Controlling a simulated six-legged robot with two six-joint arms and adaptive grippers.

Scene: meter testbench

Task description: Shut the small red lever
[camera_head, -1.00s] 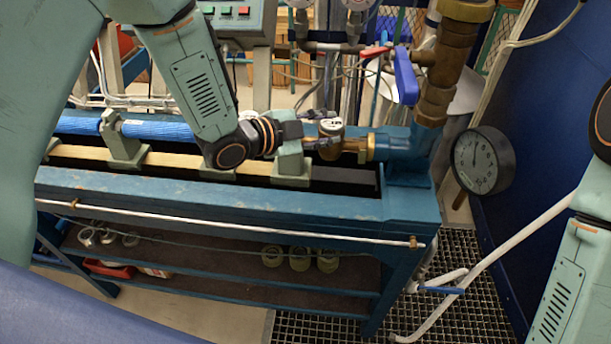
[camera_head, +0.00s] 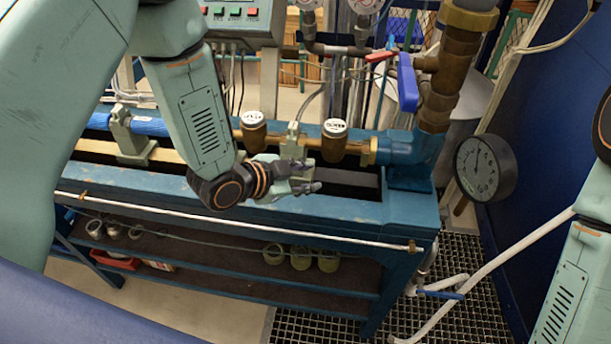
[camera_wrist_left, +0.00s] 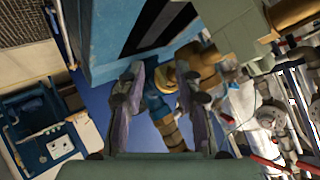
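The small red lever (camera_head: 380,57) sits on the thin pipe at the back of the bench, just left of the large blue lever (camera_head: 407,82). It points roughly sideways and slightly tilted. My left gripper (camera_head: 310,177) is in front of the meters, well below and left of the red lever, touching nothing that I can make out. In the left wrist view its two fingers (camera_wrist_left: 162,98) stand apart with nothing between them. I cannot pick out the small lever for sure in that view. My right arm shows at the right edge, but its gripper is out of view.
Two brass meters (camera_head: 334,141) sit on the pipe behind my left gripper. A thick brass pipe (camera_head: 443,90) rises right of the blue lever. A round gauge (camera_head: 484,167) hangs further right. The blue bench (camera_head: 330,208) lies below, with a white rod along its front.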

